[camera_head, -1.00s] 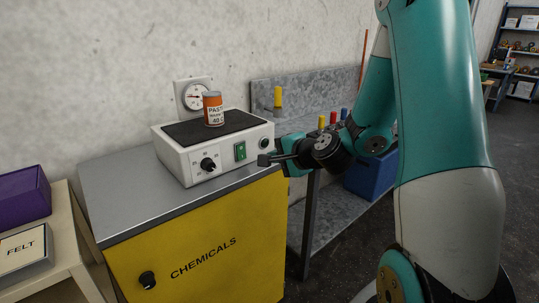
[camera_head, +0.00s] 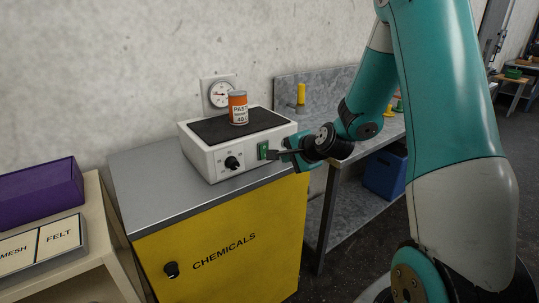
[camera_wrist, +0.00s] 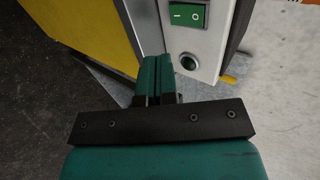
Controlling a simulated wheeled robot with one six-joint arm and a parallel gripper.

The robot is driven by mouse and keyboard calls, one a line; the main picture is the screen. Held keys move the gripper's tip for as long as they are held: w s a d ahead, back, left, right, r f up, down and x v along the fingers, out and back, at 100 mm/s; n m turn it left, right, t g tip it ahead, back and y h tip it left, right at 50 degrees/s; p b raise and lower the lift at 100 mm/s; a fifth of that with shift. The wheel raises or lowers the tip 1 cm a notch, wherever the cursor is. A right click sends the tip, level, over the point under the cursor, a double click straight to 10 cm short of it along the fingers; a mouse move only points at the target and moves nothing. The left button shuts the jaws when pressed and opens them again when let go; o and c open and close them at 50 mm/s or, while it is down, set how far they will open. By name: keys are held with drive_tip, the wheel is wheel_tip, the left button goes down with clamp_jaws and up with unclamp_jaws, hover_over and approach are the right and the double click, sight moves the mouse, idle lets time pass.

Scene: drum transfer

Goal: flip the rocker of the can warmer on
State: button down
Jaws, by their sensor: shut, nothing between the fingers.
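The can warmer (camera_head: 204,158) is a white box with a black top, standing on the yellow cabinet. Its green rocker (camera_head: 263,150) is on the front panel, right of the black knob (camera_head: 232,162). In the wrist view the rocker (camera_wrist: 188,15) shows white marks at the top edge; I cannot tell which side is pressed. A round green lamp or button (camera_wrist: 189,63) sits near it. My gripper (camera_head: 274,154) is shut and empty, its tips at the panel just right of the rocker. In the wrist view the fingers (camera_wrist: 157,66) appear apart from the rocker; contact is unclear.
An orange-and-white paste can (camera_head: 238,108) stands on the warmer. The yellow chemicals cabinet (camera_head: 225,260) has a grey top (camera_head: 150,190) with free room at left. A purple box (camera_head: 40,192) is at far left. A grey bench (camera_head: 345,185) stands at right, behind my arm.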

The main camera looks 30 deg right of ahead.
sight(264, 151)
drive_tip(key=shift+w+r+p+x, duration=0.25)
drive_tip(key=shift+p+x, duration=0.15)
drive_tip(key=shift+x, duration=1.1)
drive_tip(key=shift+w+r+p+x, duration=0.2)
drive_tip(key=shift+p+x, duration=0.25)
drive_tip(key=shift+x, duration=1.1)
drive_tip(key=shift+w+r+p+x, duration=0.1)
drive_tip(key=shift+r+p+x, duration=0.3)
drive_tip(key=shift+x, duration=1.1)
drive_tip(key=shift+f, duration=0.15)
drive_tip(key=b, duration=0.1)
drive_tip(key=f+b, duration=0.1)
drive_tip(key=shift+w+t+b, duration=0.2)
drive_tip(key=shift+t+b, duration=0.15)
drive_tip(key=shift+t, duration=0.05)
drive_tip(key=shift+r+p, duration=0.5)
drive_tip(key=shift+p, duration=0.05)
drive_tip(key=shift+r, duration=0.1)
drive_tip(key=shift+w+r+p, duration=0.1)
drive_tip(key=shift+r+p, duration=0.5)
drive_tip(key=shift+r, duration=0.15)
